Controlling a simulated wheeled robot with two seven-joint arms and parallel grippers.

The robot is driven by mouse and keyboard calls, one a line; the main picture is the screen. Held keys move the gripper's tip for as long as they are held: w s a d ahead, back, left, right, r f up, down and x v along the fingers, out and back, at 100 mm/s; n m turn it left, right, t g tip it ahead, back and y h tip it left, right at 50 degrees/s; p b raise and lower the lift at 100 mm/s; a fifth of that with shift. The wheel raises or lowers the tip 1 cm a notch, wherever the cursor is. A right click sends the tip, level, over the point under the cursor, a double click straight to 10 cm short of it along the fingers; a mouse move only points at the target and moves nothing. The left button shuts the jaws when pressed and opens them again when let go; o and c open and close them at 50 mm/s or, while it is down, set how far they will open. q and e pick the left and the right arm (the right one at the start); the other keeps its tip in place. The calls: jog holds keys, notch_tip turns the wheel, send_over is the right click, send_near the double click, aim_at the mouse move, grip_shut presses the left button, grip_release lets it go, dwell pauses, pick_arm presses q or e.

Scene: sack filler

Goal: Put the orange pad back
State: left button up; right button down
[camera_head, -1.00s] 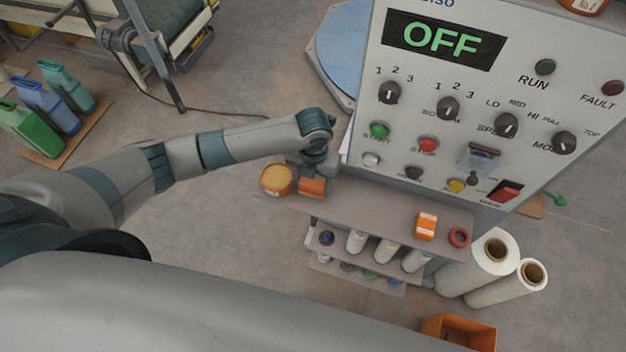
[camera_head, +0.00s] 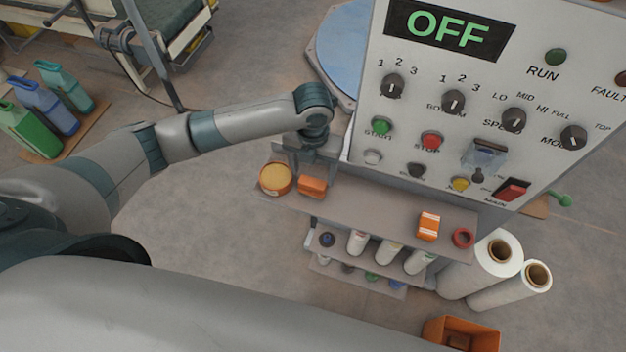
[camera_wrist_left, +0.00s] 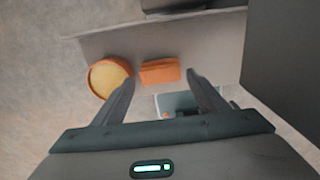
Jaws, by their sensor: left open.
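The orange pad (camera_head: 312,187) is a small block at the left end of the grey shelf (camera_head: 370,203) below the control panel. It sits just right of a round orange tin with a yellow top (camera_head: 275,178). My left gripper (camera_head: 306,168) is open and empty, just behind the pad on the panel side. In the left wrist view the pad (camera_wrist_left: 160,71) lies just beyond the open fingertips (camera_wrist_left: 161,80), apart from them as far as I can tell. The tin (camera_wrist_left: 109,76) is left of the fingers. My right gripper is not in view.
The control panel (camera_head: 470,110) reads OFF and rises close to my left gripper. An orange-and-white box (camera_head: 428,226) and a red ring (camera_head: 463,237) are on the shelf's right part. Bottles stand on a lower shelf. White rolls (camera_head: 495,262) stand at the right. The shelf's middle is clear.

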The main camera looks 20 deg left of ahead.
aim_at(313, 181)
pick_arm(q)
notch_tip(313, 181, up, 7)
jog(key=b, duration=0.2)
jog(key=shift+f, duration=0.2)
jog(key=shift+f, duration=0.1)
dwell(0.6)
